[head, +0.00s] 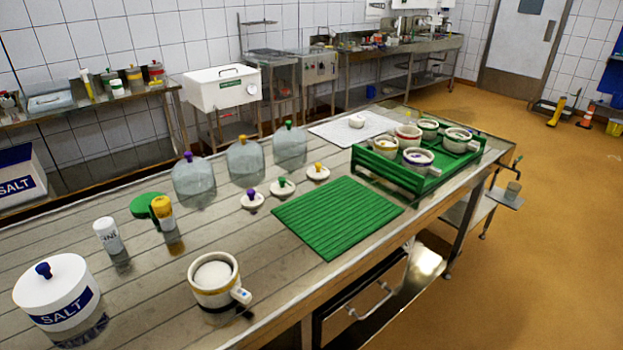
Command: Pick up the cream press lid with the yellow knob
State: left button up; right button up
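Three small round cream press lids lie in a slanting row on the steel table, left of and behind the ribbed green mat. The one with the yellow knob (318,173) is the farthest right and lies flat, knob up. The green-knobbed lid (283,188) is in the middle. The purple-knobbed lid (252,202) is nearest to me. The three lids stand apart from each other. Neither of my grippers shows in the head view.
Three clear domes with purple (193,179), yellow (244,160) and green (290,146) knobs stand behind the lids. The green mat (338,216) lies in front. A green crate (388,172) with several moulds is right. A salt tub (58,295) and a filled mould (214,283) stand nearer.

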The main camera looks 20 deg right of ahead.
aim_at(317, 173)
jog(key=i+l+u, duration=0.15)
jog(key=l+u, duration=0.25)
jog(key=l, duration=0.5)
jog(key=l+u, duration=0.4)
jog(key=l, duration=0.55)
jog(key=i, duration=0.05)
